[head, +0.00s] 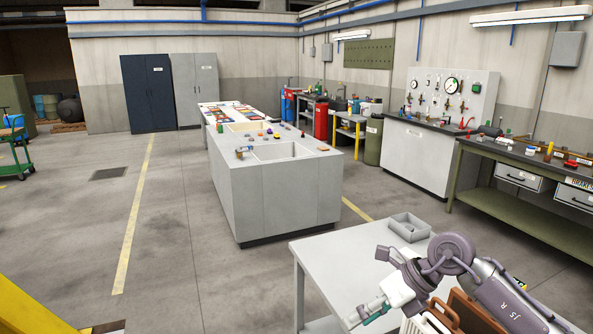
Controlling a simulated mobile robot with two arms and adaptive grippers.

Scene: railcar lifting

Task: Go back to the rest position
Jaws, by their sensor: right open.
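My right arm comes in from the lower right over a light grey table (328,262). My right gripper (362,313) points down and to the left above the table's near part. Its jaws are open, and I see nothing held between them. My left gripper and left arm are not in view.
A small grey tray (409,226) sits at the table's far edge. Brown and white items (462,312) lie partly hidden under my right arm. A grey island counter (275,195) stands beyond, and a green workbench (520,210) is at right. Open floor (180,240) lies to the left.

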